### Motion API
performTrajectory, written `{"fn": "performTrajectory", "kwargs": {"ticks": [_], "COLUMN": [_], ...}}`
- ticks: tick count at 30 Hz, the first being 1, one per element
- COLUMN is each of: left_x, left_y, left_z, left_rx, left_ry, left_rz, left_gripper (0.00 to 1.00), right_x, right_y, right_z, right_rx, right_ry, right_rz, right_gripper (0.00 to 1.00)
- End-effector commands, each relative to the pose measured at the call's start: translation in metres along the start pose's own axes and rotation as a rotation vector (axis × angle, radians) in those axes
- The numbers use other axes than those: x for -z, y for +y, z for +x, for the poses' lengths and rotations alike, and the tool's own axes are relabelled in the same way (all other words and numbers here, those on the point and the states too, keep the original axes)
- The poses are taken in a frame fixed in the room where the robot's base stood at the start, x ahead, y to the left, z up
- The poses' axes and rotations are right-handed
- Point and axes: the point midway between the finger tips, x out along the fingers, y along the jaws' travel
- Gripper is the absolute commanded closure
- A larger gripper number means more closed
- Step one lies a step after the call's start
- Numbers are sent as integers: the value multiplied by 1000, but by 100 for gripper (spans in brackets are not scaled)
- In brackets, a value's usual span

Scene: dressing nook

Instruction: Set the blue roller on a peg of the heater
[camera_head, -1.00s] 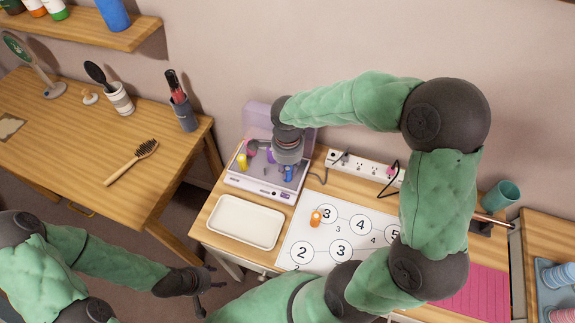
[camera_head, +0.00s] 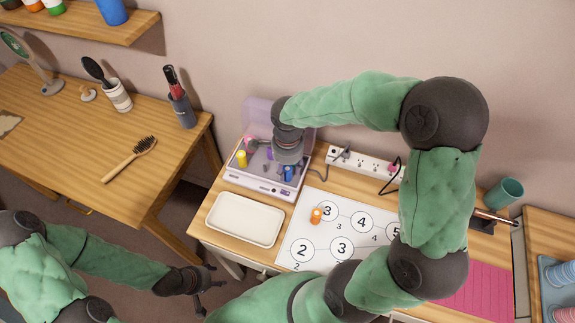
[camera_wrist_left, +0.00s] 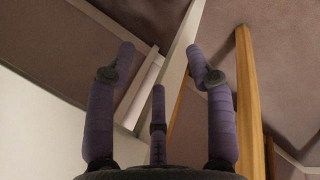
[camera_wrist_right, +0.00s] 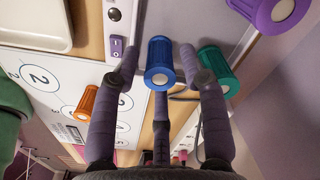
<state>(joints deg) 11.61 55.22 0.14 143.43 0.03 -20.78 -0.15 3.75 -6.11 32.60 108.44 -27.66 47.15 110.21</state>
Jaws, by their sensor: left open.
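The heater (camera_head: 232,178) is a pale box with a raised, see-through purple lid, on the table left of the numbered mat. The blue roller (camera_head: 288,173) appears upright at the heater's right front part. My right gripper (camera_head: 288,160) is directly above it. In the right wrist view the blue roller (camera_wrist_right: 160,60) is between the spread fingers of my right gripper (camera_wrist_right: 159,50), with small gaps at its sides. The peg under it is hidden. My left gripper (camera_head: 205,280) is open and empty, low left of the table; its fingers also show in the left wrist view (camera_wrist_left: 159,50).
A yellow roller (camera_head: 241,159) stands on the heater. Teal (camera_wrist_right: 217,68) and purple (camera_wrist_right: 268,12) rollers are close to the right gripper. An orange roller (camera_head: 316,215) stands on the mat (camera_head: 300,232).

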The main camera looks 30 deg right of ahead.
Motion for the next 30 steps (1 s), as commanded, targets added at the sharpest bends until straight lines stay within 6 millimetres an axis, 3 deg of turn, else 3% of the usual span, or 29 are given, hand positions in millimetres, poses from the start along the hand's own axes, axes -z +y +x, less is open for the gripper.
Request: {"fn": "performTrajectory", "kwargs": {"ticks": [10,14,30], "left_x": [0,0,0], "left_y": [-2,-2,-2], "left_z": [5,7,6], "left_rx": [0,0,0], "left_ry": [1,1,0], "left_rz": [0,0,0], "left_gripper": [46,46,46], "right_x": [0,0,0], "right_y": [0,-1,-1], "right_z": [-2,-11,-106], "right_rx": [0,4,3], "right_ry": [0,1,-1], "right_rz": [0,-1,0], "right_gripper": [46,46,46]}}
